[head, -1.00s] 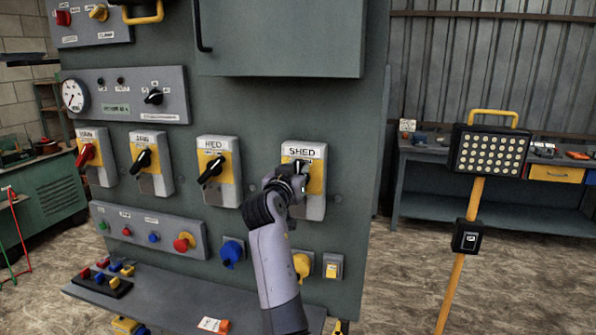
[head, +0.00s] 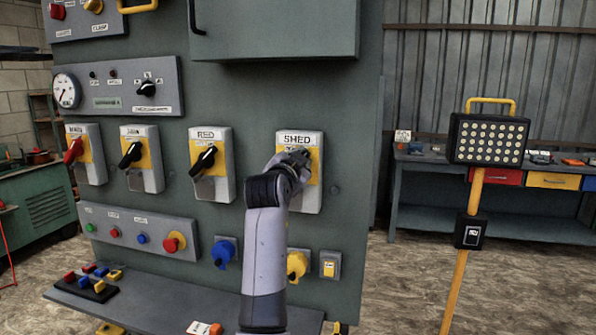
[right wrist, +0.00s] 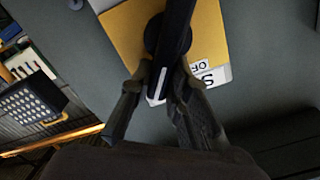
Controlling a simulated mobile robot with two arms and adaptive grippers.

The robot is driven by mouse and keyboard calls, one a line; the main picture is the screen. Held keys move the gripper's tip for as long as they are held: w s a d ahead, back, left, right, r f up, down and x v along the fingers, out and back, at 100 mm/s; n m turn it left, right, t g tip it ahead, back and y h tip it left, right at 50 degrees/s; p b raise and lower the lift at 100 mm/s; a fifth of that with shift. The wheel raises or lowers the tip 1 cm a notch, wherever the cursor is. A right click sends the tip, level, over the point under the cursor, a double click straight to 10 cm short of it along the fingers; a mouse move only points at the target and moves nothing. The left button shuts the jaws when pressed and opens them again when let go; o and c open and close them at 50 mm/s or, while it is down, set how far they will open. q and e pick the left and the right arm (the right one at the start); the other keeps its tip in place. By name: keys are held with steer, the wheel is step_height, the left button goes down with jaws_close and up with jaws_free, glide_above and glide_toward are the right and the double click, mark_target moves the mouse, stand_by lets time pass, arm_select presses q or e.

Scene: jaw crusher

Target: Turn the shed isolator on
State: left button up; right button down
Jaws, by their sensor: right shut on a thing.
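The shed isolator (head: 299,203) is a grey box with a yellow plate on the upright panel, labelled SHED, right of the other isolators. In the right wrist view its yellow plate (right wrist: 130,32) and black handle (right wrist: 178,22) fill the top, with part of a label. My right gripper (head: 296,158) is in front of the isolator and hides most of its handle in the head view. In the right wrist view the fingers of my right gripper (right wrist: 165,85) are on either side of the black handle, shut on it. My left gripper is not in view.
Three other isolators stand left, including the one labelled RED (head: 211,178). A ledge (head: 150,305) juts out below the panel. A work lamp (head: 487,140) on a yellow post stands to the right. Concrete floor is clear between panel and lamp.

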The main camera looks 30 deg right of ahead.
steer(key=shift+s+d+f+m+b, duration=0.15)
steer(key=shift+m+b, duration=0.35)
steer(key=shift+m, duration=0.3)
steer(key=c, duration=1.5)
jaws_free()
step_height(320, 180, up, 10)
